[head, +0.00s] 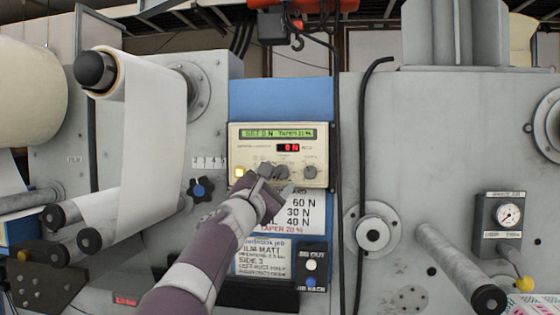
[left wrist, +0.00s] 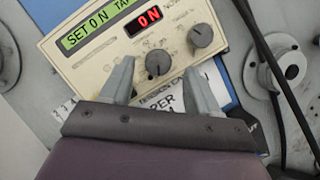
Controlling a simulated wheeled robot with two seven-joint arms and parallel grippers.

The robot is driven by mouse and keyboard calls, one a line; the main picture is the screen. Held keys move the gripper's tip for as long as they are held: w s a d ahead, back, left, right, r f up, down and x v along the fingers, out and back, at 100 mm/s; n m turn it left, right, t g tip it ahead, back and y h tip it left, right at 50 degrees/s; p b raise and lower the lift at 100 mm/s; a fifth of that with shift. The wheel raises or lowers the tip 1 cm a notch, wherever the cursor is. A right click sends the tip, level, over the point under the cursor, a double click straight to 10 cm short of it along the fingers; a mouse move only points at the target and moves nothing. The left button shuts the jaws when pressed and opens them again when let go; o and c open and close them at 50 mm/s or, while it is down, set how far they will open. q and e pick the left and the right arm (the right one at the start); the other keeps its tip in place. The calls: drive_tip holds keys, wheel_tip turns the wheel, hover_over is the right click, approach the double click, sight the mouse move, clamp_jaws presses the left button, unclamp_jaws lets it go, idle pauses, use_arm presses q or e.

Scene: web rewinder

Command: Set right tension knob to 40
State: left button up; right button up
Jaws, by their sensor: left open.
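The cream tension controller (head: 304,150) has a green display reading "SET 0 N" with a taper figure, and a red display reading "0 N". Its right knob (head: 310,172) is grey and round; it also shows in the left wrist view (left wrist: 200,36). Another grey knob (left wrist: 158,62) sits to its left. My left gripper (head: 275,184) is open and empty in front of the panel's lower edge. In the left wrist view its fingertips (left wrist: 159,68) straddle the left knob's position, with the right knob beyond the right finger. Contact cannot be told. My right gripper is not in view.
A placard (head: 304,213) below the panel lists 60 N, 30 N and 40 N. A black cable (head: 362,150) hangs to the right. A white web roller (head: 150,130) stands left; a pressure gauge (head: 508,214) is at right.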

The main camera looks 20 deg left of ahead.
sight(282, 172)
use_arm(q)
drive_tip(key=shift+p+x, duration=0.45)
drive_tip(key=shift+x, duration=0.55)
drive_tip(key=shift+w+a, duration=0.1)
drive_tip(key=shift+a, duration=0.15)
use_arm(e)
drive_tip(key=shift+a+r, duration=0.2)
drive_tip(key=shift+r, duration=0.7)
use_arm(q)
drive_tip(key=shift+c, duration=0.2)
drive_tip(key=shift+d, duration=0.15)
drive_tip(key=c, duration=1)
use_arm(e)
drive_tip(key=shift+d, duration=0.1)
